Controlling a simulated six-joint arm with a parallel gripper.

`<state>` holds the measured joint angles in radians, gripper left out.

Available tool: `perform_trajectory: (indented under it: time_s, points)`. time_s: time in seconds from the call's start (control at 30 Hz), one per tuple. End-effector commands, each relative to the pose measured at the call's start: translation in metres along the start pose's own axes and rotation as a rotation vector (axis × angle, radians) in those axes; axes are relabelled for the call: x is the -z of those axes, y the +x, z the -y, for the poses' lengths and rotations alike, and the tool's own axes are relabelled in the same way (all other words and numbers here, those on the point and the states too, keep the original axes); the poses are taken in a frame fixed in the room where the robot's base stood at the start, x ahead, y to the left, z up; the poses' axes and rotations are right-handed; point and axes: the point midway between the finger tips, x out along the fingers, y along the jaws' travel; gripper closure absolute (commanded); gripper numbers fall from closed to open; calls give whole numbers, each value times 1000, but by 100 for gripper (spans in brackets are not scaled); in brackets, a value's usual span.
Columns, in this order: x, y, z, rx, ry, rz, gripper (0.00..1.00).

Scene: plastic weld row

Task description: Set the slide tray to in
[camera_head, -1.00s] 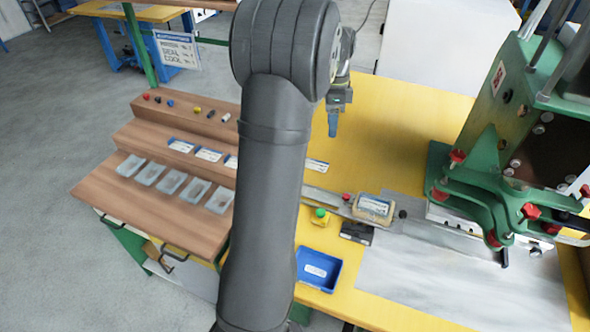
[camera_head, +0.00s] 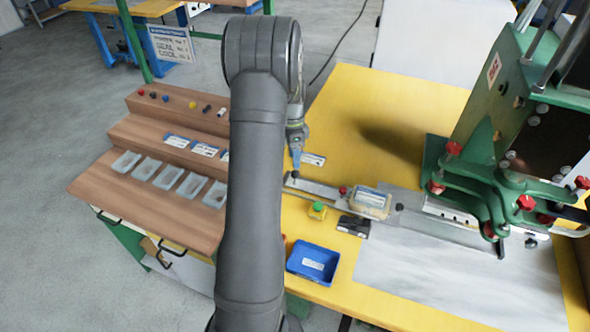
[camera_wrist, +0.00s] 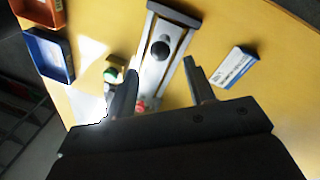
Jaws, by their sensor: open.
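The slide tray's long metal rail (camera_head: 325,193) runs from the table's middle toward the green press. A clear labelled box (camera_head: 370,203) sits on it, nearer the press. A black round knob (camera_head: 295,175) stands at the rail's left end; in the wrist view the knob (camera_wrist: 160,50) shows on the metal strip. My gripper (camera_head: 295,163) is just above that knob, pointing down. In the wrist view my gripper (camera_wrist: 160,68) is open, with the knob lying between and just beyond its fingertips. No contact is visible. A red knob (camera_head: 343,191) stands farther along the rail.
The green press (camera_head: 500,150) with red knobs stands at right. A green button on a yellow box (camera_head: 318,210), a black block (camera_head: 353,226) and a blue bin (camera_head: 313,263) are in front. A label card (camera_head: 313,159) lies behind.

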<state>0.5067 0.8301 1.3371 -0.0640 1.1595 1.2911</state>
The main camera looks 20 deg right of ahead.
Motion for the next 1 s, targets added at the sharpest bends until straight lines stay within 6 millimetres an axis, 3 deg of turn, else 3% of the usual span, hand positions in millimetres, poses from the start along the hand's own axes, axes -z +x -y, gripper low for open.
perform_trajectory:
  time_s: [0.1, 0.3, 0.7, 0.97, 1.0]
  points:
    - [0, 25, 0, -3, 0, 1, 51]
    - [0, 50, 0, -1, 0, 0, 51]
    - [0, 58, 0, 1, 0, 0, 51]
    - [0, 57, 0, 1, 0, 0, 100]
    - [0, 57, 0, 1, 0, 0, 100]
